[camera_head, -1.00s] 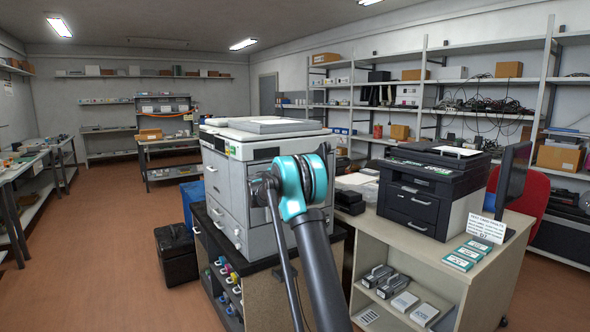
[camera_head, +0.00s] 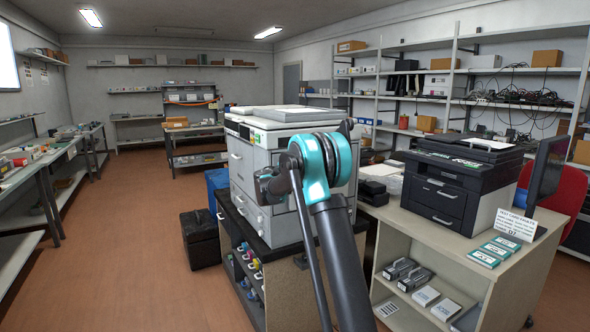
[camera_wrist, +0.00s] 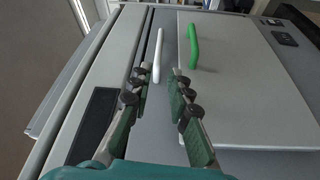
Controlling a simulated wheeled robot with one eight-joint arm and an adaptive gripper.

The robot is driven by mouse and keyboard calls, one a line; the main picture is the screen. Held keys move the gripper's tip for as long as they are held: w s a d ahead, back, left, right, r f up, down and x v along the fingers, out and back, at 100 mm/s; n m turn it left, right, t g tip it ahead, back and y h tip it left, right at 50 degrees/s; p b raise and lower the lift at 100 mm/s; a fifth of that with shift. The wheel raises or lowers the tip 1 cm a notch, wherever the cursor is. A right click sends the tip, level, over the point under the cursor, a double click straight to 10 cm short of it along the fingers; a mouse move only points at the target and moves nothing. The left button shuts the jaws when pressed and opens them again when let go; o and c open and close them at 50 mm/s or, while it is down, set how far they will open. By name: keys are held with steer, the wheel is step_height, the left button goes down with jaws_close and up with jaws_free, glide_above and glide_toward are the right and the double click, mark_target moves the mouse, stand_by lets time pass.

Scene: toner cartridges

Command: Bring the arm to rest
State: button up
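My gripper (camera_wrist: 157,82) shows in the wrist view with its two dark green fingers apart. Nothing is clasped between the fingers. A white bar handle (camera_wrist: 159,50) lies beyond the gap between the fingertips, and a green handle (camera_wrist: 193,47) stands to its right on a grey panel (camera_wrist: 245,100). In the head view my arm rises in front of the large grey copier (camera_head: 262,165), with its teal joint over the copier's right part.
A dark printer (camera_head: 445,190) and a monitor (camera_head: 545,172) stand on the desk (camera_head: 425,235) at right, with teal-labelled boxes (camera_head: 495,252). The floor (camera_head: 130,240) at left is clear.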

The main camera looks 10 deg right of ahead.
steer(key=s+d+f+m+g+y, duration=0.1)
steer(key=s+d+f+g+y, duration=0.1)
steer(key=s+f, duration=0.5)
steer(key=s+d+f+m+g+y, duration=0.2)
steer(key=s, duration=1)
steer(key=s+d+f+m+g+y, duration=0.1)
steer(key=s+d+f+g+y, duration=0.15)
steer(key=s+f, duration=0.45)
steer(key=s+a+f+m+y, duration=0.1)
steer(key=s+a+f+y, duration=0.1)
steer(key=s, duration=0.8)
steer(key=s+a+f+g+y, duration=0.1)
steer(key=s+a+f+y, duration=0.2)
steer(key=s, duration=0.8)
steer(key=s+a+f+m+y, duration=0.1)
steer(key=s+a+f+y, duration=0.1)
steer(key=s+a+f, duration=0.3)
steer(key=s+f, duration=0.3)
steer(key=s, duration=0.2)
steer(key=shift+s+a+f+m+g, duration=0.3)
steer(key=shift+s+a+f+g, duration=0.05)
steer(key=shift+s+a+f, duration=0.05)
